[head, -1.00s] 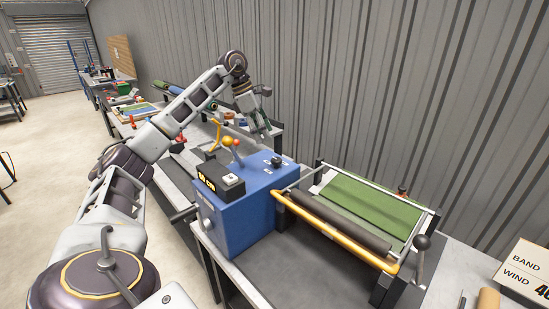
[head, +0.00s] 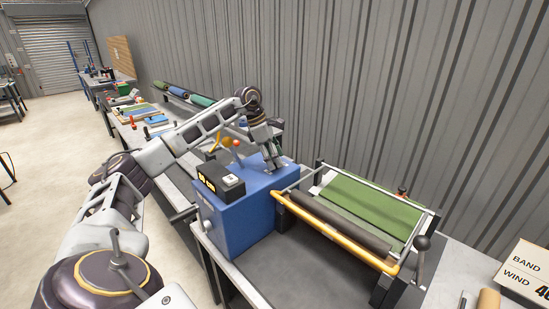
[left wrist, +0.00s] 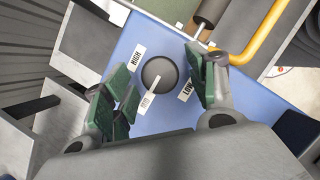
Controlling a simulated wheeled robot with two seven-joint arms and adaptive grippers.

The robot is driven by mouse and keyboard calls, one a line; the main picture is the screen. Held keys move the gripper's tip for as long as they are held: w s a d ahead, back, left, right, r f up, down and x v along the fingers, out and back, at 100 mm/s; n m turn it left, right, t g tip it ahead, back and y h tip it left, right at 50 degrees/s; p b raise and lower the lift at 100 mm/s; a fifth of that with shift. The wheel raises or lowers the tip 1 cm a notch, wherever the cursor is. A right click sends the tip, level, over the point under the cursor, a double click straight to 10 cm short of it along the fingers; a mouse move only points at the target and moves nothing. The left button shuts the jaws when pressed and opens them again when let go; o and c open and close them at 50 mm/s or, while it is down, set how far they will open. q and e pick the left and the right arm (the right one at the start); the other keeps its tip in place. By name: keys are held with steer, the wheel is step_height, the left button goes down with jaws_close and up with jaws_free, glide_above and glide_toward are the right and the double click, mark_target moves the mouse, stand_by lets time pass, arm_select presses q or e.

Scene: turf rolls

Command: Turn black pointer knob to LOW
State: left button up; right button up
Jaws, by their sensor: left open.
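The black pointer knob (left wrist: 159,73) is on the top of the blue machine box (head: 243,216). In the left wrist view, white labels HIGH (left wrist: 138,56), MID (left wrist: 147,103) and LOW (left wrist: 187,90) lie around it, and its pale pointer line appears aimed at MID. My left gripper (head: 275,166) is over the box top, hiding the knob in the head view. Its green-padded fingers (left wrist: 160,88) are open, one on each side of the knob, with gaps between pads and knob. My right gripper is not in view.
A roller frame with a yellow bar (head: 335,233) and green turf (head: 372,205) is at the right. The corrugated wall is behind.

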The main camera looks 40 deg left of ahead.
arm_select(q)
steer(key=shift+c, duration=0.2)
steer(key=c, duration=1)
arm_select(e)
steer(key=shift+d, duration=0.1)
